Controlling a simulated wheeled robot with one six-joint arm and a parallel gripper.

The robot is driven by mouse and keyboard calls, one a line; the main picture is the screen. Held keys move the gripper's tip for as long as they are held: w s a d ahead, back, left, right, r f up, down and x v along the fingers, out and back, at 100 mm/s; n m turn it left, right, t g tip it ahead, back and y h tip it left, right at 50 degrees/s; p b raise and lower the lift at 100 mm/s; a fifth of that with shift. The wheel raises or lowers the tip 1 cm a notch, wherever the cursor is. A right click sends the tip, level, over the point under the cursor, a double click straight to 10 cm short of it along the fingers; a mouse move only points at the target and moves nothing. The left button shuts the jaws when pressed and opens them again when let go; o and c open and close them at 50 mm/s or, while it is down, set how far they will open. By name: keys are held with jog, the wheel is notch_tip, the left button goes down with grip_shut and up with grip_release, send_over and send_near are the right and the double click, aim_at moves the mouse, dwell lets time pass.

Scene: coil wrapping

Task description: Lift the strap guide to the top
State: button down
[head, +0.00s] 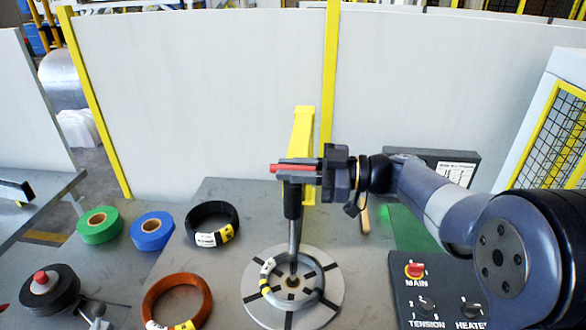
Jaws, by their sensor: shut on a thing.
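My gripper (283,169) reaches in from the right and is shut on a red bar, the handle of the strap guide (289,168). The handle's red end sticks out to the left of the fingers. Just below the fingers is a black sleeve (292,202), on a grey rod (294,245) that stands over the middle of the round turntable (327,308). A ring with a yellow and white label (266,268) lies on the turntable around the rod's foot. The fingers hide the middle of the handle, and how it joins the rod cannot be told.
A yellow post (305,122) stands behind the gripper. On the table are a black coil (203,214), an orange coil (151,299), green tape (98,223), blue tape (150,231) and a black spool (58,295). A control panel (440,285) stands at the right.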

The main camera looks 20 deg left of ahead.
jog(key=shift+r, duration=0.15)
notch_tip(320, 180, up, 22)
jog(key=p, duration=0.1)
jog(key=shift+r+p, duration=0.25)
jog(key=shift+p, duration=0.1)
dwell(0.3)
jog(key=c, duration=1.7)
grip_release()
jog(key=o, duration=0.3)
jog(key=shift+f, duration=0.1)
jog(key=shift+o, duration=0.2)
jog(key=b+v, duration=0.2)
jog(key=v, duration=0.8)
jog(key=shift+d, duration=0.4)
jog(key=shift+w, duration=0.1)
